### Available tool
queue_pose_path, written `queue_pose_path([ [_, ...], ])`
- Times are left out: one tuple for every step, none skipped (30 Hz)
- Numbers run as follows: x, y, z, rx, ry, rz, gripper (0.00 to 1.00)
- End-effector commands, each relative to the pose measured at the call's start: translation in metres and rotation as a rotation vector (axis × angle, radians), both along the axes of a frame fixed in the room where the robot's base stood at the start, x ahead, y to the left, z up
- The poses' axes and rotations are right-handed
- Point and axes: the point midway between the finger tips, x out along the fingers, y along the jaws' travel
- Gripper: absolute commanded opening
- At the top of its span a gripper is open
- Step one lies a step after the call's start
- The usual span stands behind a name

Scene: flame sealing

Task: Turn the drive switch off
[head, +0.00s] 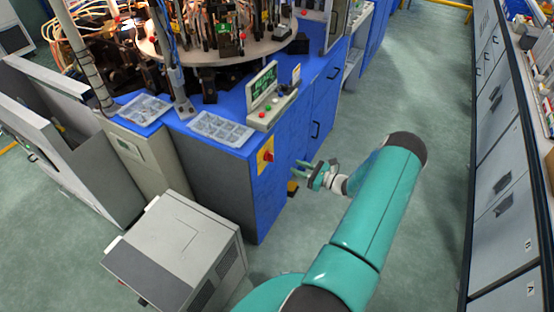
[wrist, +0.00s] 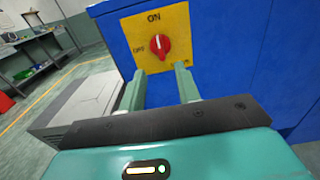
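The drive switch is a red rotary knob (wrist: 160,46) on a yellow plate (wrist: 178,20) on the side of a blue cabinet. The plate reads ON above the knob and what looks like OFF to its left. The white mark on the knob stands upright, toward ON. In the head view the knob (head: 268,156) is on the cabinet's near corner panel. My gripper (head: 298,169) is to its right, apart from it. In the wrist view my gripper (wrist: 160,72) is open and empty, its two fingers pointing at the plate, just below the knob in the picture.
The blue cabinet (head: 220,170) carries a console (head: 262,86) with a green screen and buttons, and parts trays (head: 221,129). A grey box (head: 180,250) stands on the floor at the near left. Grey drawers (head: 505,180) line the right. Green floor between is clear.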

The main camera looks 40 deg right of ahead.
Motion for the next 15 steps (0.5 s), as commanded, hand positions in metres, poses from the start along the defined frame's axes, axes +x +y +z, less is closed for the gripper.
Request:
queue_pose_path([
  [0.011,0.005,0.0,0.001,-0.002,0.003,0.33],
  [0.016,0.007,0.0,0.001,-0.002,0.003,0.33],
  [0.024,0.009,0.0,-0.001,-0.001,0.003,0.33],
  [0.029,0.011,0.0,-0.001,-0.001,0.004,0.33],
  [0.035,0.013,0.0,-0.001,-0.001,0.004,0.33],
  [0.042,0.016,0.0,0.0,-0.001,0.003,0.33],
  [0.048,0.018,0.0,-0.001,0.0,0.003,0.33],
  [0.054,0.02,0.0,-0.001,0.0,0.004,0.33],
  [0.061,0.023,0.0,-0.001,-0.001,0.004,0.33],
  [0.065,0.024,0.0,-0.001,-0.001,0.003,0.33],
  [0.07,0.026,0.0,-0.001,0.0,0.002,0.33],
  [0.076,0.028,0.0,-0.002,0.0,0.003,0.33],
  [0.079,0.029,0.0,-0.002,0.0,0.003,0.33],
  [0.082,0.03,0.0,-0.002,-0.001,0.003,0.33],
  [0.086,0.031,0.0,-0.001,0.0,0.002,0.33],
])
